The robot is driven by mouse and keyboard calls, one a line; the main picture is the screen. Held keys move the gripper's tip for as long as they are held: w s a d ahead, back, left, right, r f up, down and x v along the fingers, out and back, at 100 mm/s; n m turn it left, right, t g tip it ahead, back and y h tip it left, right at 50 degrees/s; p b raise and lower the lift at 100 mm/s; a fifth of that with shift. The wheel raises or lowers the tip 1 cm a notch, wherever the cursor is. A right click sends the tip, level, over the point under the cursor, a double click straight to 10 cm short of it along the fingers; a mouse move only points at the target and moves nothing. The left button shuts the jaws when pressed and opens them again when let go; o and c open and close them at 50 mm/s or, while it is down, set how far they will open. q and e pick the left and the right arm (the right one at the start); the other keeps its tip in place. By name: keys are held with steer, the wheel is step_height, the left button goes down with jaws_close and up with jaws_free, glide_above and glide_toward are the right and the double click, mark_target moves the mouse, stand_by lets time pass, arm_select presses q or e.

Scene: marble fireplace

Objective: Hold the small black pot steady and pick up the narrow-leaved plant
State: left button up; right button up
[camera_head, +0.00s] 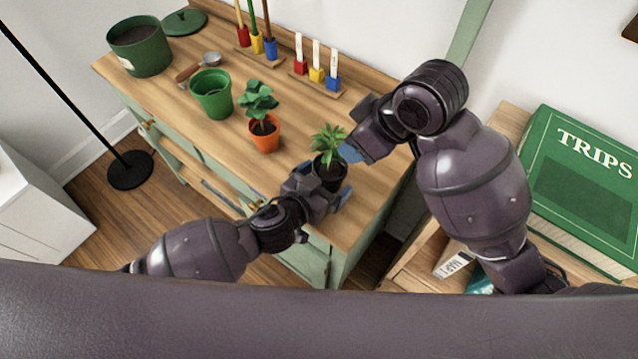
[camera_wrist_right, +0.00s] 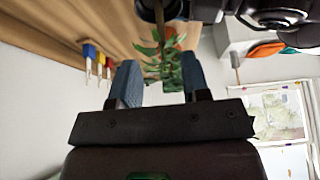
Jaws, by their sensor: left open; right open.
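The small black pot (camera_head: 329,176) stands near the front right edge of the wooden worktop. The narrow-leaved plant (camera_head: 328,138) stands upright in it, with green pointed leaves. My left gripper (camera_head: 325,190) is open at the pot, its fingers on either side; whether they touch it I cannot tell. My right gripper (camera_head: 350,150) is open just right of the leaves. In the right wrist view, the leaves (camera_wrist_right: 168,62) show beyond and between the two blue fingertips (camera_wrist_right: 160,78), and the pot (camera_wrist_right: 158,10) is at the top edge, partly hidden.
An orange pot (camera_head: 264,137) with a broad-leaved plant and an empty green pot (camera_head: 212,95) stand to the left. A trowel (camera_head: 198,66), a dark green soil pot (camera_head: 140,52) and racks of coloured holders (camera_head: 315,75) are farther back. A green TRIPS book (camera_head: 580,185) is right.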

arm_select(q)
steer(key=shift+c, duration=0.2)
steer(key=c, duration=1)
